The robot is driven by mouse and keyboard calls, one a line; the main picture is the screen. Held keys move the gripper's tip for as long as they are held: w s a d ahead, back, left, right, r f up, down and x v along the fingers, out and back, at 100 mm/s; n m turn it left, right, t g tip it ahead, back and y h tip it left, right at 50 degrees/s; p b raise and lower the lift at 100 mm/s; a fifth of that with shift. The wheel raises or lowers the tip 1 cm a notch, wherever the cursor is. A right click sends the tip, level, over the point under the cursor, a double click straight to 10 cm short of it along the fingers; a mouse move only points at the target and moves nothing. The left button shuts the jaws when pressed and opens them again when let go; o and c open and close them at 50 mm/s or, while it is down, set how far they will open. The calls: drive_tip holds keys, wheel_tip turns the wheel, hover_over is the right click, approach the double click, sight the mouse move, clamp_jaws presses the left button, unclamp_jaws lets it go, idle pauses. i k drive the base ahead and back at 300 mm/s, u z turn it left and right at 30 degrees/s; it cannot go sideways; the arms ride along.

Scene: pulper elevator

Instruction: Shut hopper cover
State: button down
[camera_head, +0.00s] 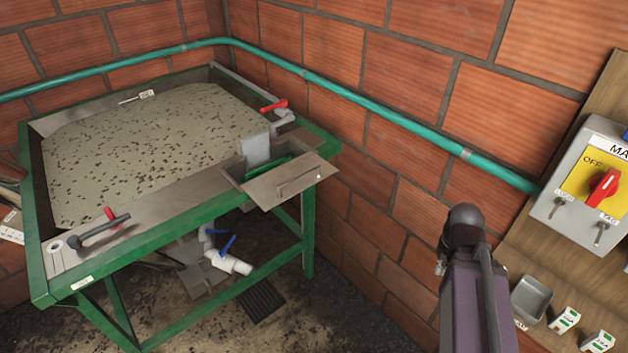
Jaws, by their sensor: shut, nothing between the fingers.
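A green-framed hopper or tank (177,215) stands at the left, filled with a grey-brown speckled mass (150,150). At its right corner a flat grey metal plate with a bar handle (290,182) lies out past the frame's edge. It looks like the cover, but I cannot be sure. Behind the plate a green-edged opening (280,166) shows beside a small grey block (256,150). My gripper is not in view; only part of my arm shows at the lower right, apart from the plate.
A red-handled valve (274,106) sits at the back right corner; a black lever (100,230) lies at the front left. Blue-handled white pipework (228,262) is below. A teal pipe (400,115) runs along the brick wall. A switch box (590,190) hangs at the right.

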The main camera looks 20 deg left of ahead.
sight(269, 190)
drive_tip(key=z, duration=0.1)
drive_tip(key=k, duration=1.3)
drive_tip(key=u, duration=0.75)
drive_tip(key=i, duration=1)
